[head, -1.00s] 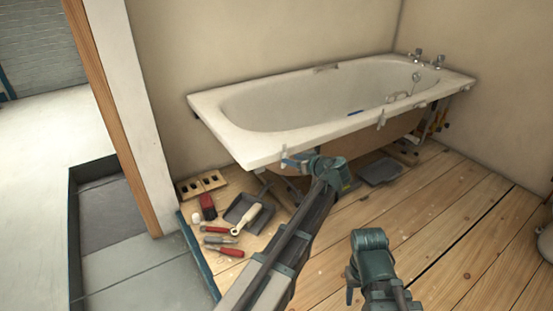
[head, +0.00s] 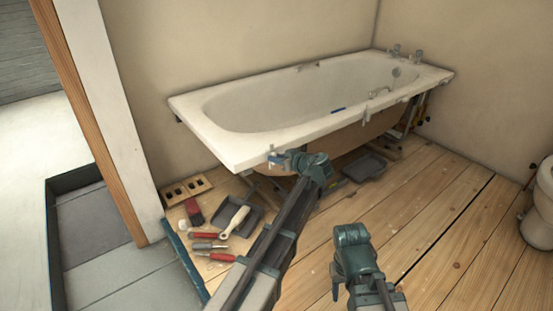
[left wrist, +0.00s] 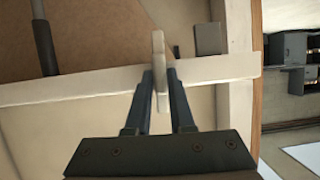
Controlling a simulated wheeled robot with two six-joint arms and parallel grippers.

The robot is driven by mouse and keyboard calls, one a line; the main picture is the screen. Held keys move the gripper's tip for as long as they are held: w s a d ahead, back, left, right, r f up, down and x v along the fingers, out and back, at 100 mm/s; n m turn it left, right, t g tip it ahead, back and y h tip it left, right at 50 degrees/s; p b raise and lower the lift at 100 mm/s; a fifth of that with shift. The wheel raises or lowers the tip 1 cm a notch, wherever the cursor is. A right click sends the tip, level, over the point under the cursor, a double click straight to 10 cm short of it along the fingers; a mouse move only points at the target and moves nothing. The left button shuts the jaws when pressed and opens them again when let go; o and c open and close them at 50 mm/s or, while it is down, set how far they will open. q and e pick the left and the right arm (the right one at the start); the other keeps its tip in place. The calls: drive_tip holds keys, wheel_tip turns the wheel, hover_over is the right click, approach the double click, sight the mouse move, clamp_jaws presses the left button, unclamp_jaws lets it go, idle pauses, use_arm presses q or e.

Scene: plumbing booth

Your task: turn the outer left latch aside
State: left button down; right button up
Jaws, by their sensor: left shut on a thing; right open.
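The white bath (head: 205,125) stands against the back wall. The outer left latch (head: 271,152) is a small pale tab at its front rim, near the left corner. My left gripper (head: 277,159) is at this rim, shut on the latch. In the left wrist view the latch (left wrist: 158,45) stands upright across the pale rim (left wrist: 90,84), between my left gripper's fingers (left wrist: 160,75).
Another latch (head: 369,111) sits further right on the front rim. A dustpan (head: 240,212), a brush and several red-handled tools lie on the floor at left. A grey tray (head: 364,167) lies under the bath's front. Bare floorboards (head: 430,205) stretch to the right.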

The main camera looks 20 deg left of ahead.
use_arm(q)
drive_tip(key=shift+w+d+f+m+g+y+b, duration=0.15)
drive_tip(key=shift+m+g+y+b, duration=0.7)
drive_tip(key=shift+m+b, duration=1)
drive_tip(key=shift+w+d+f+m+g+y+b, duration=0.1)
drive_tip(key=shift+f+m+g+y+b, duration=0.2)
drive_tip(key=shift+m+y+b, duration=1.55)
drive_tip(key=shift+w+d+f+m+g+y+b, duration=0.15)
drive_tip(key=shift+m+g+y+b, duration=0.65)
drive_tip(key=shift+m, duration=1.9)
drive_tip(key=shift+h, duration=0.3)
drive_tip(key=shift+t, duration=0.35)
drive_tip(key=c, duration=0.8)
unclamp_jaws()
